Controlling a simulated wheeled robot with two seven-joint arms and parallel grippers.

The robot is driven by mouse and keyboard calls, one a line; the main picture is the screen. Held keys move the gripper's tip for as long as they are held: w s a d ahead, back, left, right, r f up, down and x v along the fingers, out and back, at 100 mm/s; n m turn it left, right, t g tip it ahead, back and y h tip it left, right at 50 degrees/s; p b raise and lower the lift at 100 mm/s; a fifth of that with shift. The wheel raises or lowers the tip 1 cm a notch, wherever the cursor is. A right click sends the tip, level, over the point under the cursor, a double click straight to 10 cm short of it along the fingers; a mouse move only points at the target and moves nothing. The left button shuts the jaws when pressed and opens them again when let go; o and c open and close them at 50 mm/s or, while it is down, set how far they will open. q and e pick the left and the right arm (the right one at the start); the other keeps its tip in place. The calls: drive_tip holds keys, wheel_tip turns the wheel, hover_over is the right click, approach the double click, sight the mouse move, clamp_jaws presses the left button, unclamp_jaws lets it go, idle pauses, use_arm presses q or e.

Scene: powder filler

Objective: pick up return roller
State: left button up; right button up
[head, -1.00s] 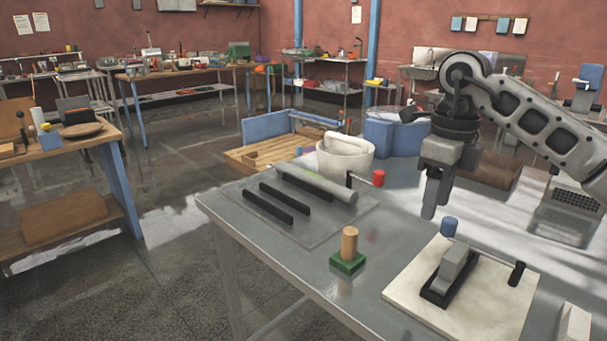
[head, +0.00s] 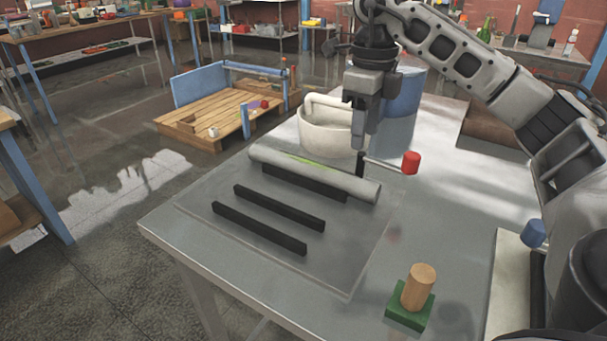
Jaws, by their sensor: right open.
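The return roller appears to be the long grey cylinder (head: 310,172) with a green streak, lying across the back of a flat plate (head: 350,262) on the metal table. Black bars (head: 278,208) lie parallel in front of and beneath it. My right gripper (head: 364,142) points down, with its fingers above and behind the roller's right part, in front of the white tub. The fingers hold nothing that I can see. The gap between them is hard to make out from this side. My left gripper is not in view.
A white tub (head: 325,130) and a blue container (head: 403,92) stand behind. A wooden peg on a green base (head: 410,309) stands front right.

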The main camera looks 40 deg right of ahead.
drive_tip(key=b, duration=0.2)
hover_over(363, 181)
drive_tip(key=f, duration=0.6)
drive_tip(key=shift+w+a+f, duration=0.15)
drive_tip(key=shift+a+f, duration=0.15)
drive_tip(key=shift+a, duration=0.05)
drive_tip(key=f, duration=0.4)
drive_tip(key=shift+s+d, duration=0.3)
drive_tip(key=shift+w+f, duration=0.1)
drive_tip(key=shift+f, duration=0.5)
drive_tip(key=c, duration=0.9)
drive_tip(key=shift+r, duration=0.1)
clamp_jaws()
